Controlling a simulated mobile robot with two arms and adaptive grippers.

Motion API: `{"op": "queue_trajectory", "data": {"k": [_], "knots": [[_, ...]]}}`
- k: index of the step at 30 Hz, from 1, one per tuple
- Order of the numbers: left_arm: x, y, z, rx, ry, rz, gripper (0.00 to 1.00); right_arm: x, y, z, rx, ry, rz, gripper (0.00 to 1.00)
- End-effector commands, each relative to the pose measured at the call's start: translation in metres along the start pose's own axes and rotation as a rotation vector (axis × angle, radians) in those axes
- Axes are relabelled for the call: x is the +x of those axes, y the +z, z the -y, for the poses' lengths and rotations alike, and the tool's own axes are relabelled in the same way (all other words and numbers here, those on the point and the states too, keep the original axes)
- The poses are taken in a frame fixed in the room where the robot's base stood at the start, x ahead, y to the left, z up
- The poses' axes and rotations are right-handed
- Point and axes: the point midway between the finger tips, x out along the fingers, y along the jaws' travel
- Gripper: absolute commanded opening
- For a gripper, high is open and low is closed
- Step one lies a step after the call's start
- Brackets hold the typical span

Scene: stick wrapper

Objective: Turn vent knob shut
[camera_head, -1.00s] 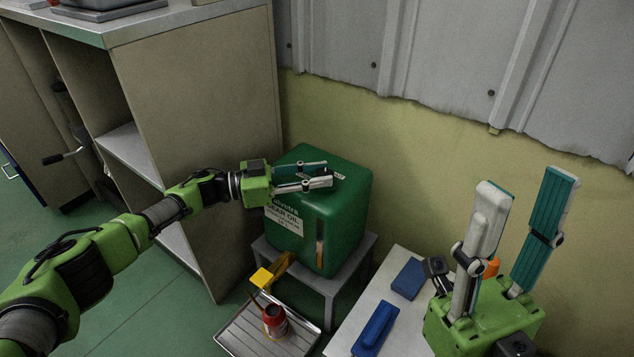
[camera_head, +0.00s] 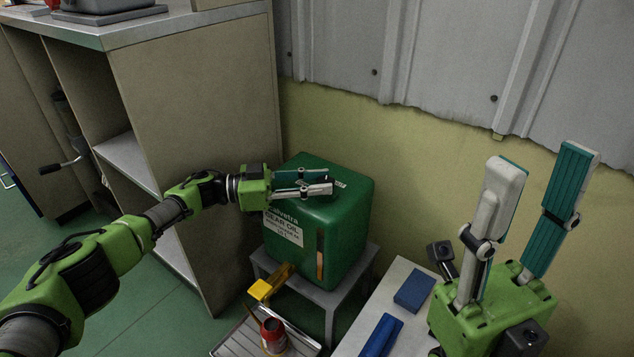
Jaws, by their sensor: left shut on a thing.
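A green gear oil container (camera_head: 345,235) stands on a small grey stand. My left gripper (camera_head: 328,183) reaches in from the left over the container's top, its two fingers level and close together. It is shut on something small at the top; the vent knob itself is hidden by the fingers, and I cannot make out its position. A yellow tap (camera_head: 262,289) sticks out low from the container's front. My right gripper (camera_head: 540,170) is at the right, fingers pointing up, wide apart and empty, away from the container.
A metal tray (camera_head: 240,338) with a red can (camera_head: 273,334) lies below the tap. A white table (camera_head: 397,278) with blue objects (camera_head: 413,290) stands at the lower right. A tall cabinet (camera_head: 200,120) is close on the left, and a wall is behind the container.

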Motion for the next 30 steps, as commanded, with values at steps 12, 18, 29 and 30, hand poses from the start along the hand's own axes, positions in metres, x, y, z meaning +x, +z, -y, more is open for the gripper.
{"op": "queue_trajectory", "data": {"k": [12, 18, 29, 30], "knots": [[0.000, 0.000, 0.000, 0.000, -0.001, -0.001, 0.45, 0.000, 0.000, 0.000, 0.000, 0.000, -0.001, 0.40], [0.000, -0.011, 0.000, 0.002, 0.001, -0.001, 0.45, 0.000, -0.001, -0.001, -0.001, 0.001, -0.003, 0.40], [0.000, -0.077, 0.001, 0.004, -0.001, -0.001, 0.45, 0.000, 0.000, 0.000, 0.000, 0.001, -0.002, 0.40], [0.000, -0.083, 0.001, 0.005, -0.001, -0.001, 0.45, 0.000, 0.000, 0.000, 0.000, 0.000, -0.001, 0.40]]}}
